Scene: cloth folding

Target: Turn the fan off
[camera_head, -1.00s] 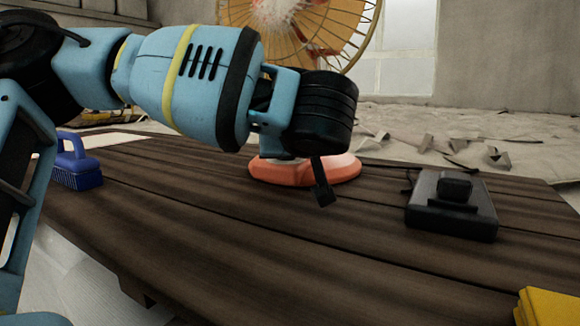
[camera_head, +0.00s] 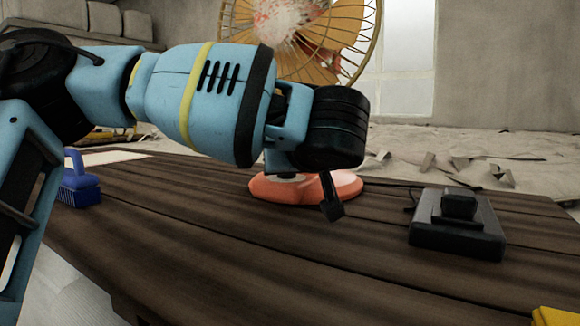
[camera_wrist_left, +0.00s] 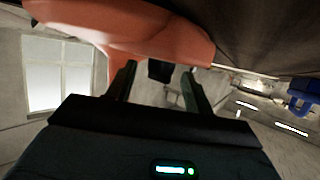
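The fan (camera_head: 345,30) has a yellow wire cage and an orange round base (camera_head: 285,188) on the dark wooden table (camera_head: 240,255). My left arm crosses in front of it and hides its stand. The left gripper (camera_head: 332,209) hangs in front of the base's right part; only a small dark finger shows there. In the left wrist view, the orange base (camera_wrist_left: 150,28) fills the upper part. The left gripper's fingers (camera_wrist_left: 157,88) are apart, close to the base. A small black block (camera_wrist_left: 160,70) shows between them; I cannot tell whether they touch it. My right gripper is not in view.
A black box-like device (camera_head: 457,232) with a raised block sits on the table to the right. A blue brush (camera_head: 78,183) lies at the left, and a yellow item (camera_head: 556,316) at the lower right corner. The table's front middle is clear.

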